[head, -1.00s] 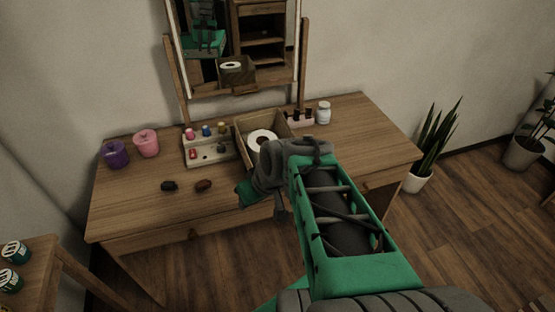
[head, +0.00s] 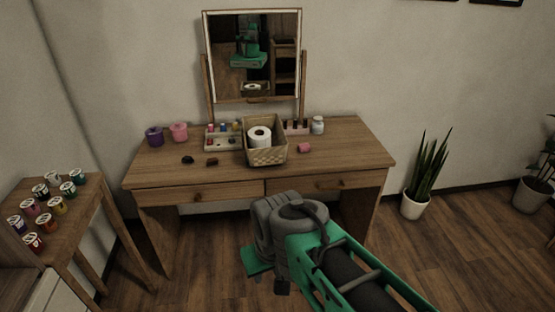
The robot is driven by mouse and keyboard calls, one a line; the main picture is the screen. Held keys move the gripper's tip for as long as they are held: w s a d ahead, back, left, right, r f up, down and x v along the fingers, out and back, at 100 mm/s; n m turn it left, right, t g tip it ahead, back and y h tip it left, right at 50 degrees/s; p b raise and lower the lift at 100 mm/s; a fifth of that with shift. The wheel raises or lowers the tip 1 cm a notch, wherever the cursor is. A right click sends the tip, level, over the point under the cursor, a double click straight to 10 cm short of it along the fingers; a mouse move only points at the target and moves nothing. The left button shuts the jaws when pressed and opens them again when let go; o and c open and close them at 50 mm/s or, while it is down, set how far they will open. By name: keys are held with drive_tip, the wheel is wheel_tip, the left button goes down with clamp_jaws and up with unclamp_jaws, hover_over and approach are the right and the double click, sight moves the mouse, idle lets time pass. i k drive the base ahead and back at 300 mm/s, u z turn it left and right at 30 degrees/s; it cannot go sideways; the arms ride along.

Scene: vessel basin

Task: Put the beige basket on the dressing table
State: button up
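The beige basket (head: 266,157) stands upright on the dressing table (head: 345,150), near the middle in front of the mirror. A white toilet roll (head: 259,137) is inside it. My gripper (head: 262,280) is low in front of the table, apart from the basket. Its fingers are mostly hidden behind my wrist, so I cannot tell whether they are open or shut.
A bottle tray (head: 222,140) is left of the basket, with a purple pot (head: 154,137) and pink pot (head: 179,131) farther left. A pink item (head: 304,148) lies right of it. A side table (head: 75,215) holds several cans. A plant (head: 428,175) stands right.

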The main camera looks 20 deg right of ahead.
sight(356, 150)
drive_tip(key=u, duration=0.85)
drive_tip(key=i, duration=1.4)
drive_tip(key=z, duration=0.8)
drive_tip(key=i, duration=0.65)
drive_tip(key=z, duration=0.7)
